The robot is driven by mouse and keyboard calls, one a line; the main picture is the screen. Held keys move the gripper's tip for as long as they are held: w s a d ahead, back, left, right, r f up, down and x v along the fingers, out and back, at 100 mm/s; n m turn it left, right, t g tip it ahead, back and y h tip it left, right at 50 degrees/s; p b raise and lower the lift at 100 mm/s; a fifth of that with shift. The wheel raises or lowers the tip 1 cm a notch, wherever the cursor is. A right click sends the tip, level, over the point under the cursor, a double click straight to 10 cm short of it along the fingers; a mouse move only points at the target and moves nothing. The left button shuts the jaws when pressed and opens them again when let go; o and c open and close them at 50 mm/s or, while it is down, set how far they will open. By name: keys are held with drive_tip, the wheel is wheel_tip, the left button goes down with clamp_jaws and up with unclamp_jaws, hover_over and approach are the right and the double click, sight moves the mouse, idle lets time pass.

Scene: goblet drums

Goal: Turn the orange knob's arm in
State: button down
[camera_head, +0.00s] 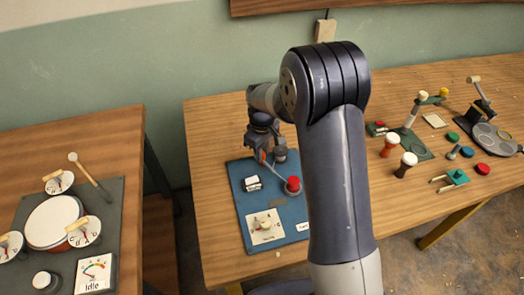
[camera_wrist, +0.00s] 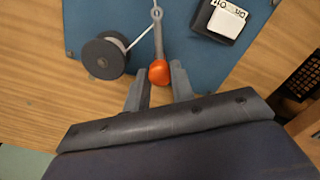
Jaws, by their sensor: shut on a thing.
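The orange knob (camera_wrist: 159,72) sits at the near end of a thin grey arm (camera_wrist: 158,42) in the wrist view. The arm runs up from the knob to a ring-shaped end near the top edge, over a blue board (camera_wrist: 185,60). My gripper (camera_wrist: 158,76) has a finger on either side of the knob and is shut on it. In the head view my gripper (camera_head: 264,150) is over the far part of the blue board (camera_head: 244,222), and the knob cannot be made out clearly there.
A grey spool (camera_wrist: 104,58) with a white cord stands left of the arm. A black-and-white labelled box (camera_wrist: 222,18) is to its right. A red knob (camera_head: 293,185) and a beige dial (camera_head: 265,226) are on the board. Drums (camera_head: 389,144) stand farther right.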

drive_tip(key=c, duration=1.2)
unclamp_jaws()
drive_tip(key=shift+r, duration=0.1)
wheel_tip(320, 180, up, 11)
drive_tip(key=shift+f, duration=0.2)
wheel_tip(320, 180, down, 11)
drive_tip(key=shift+r, duration=0.1)
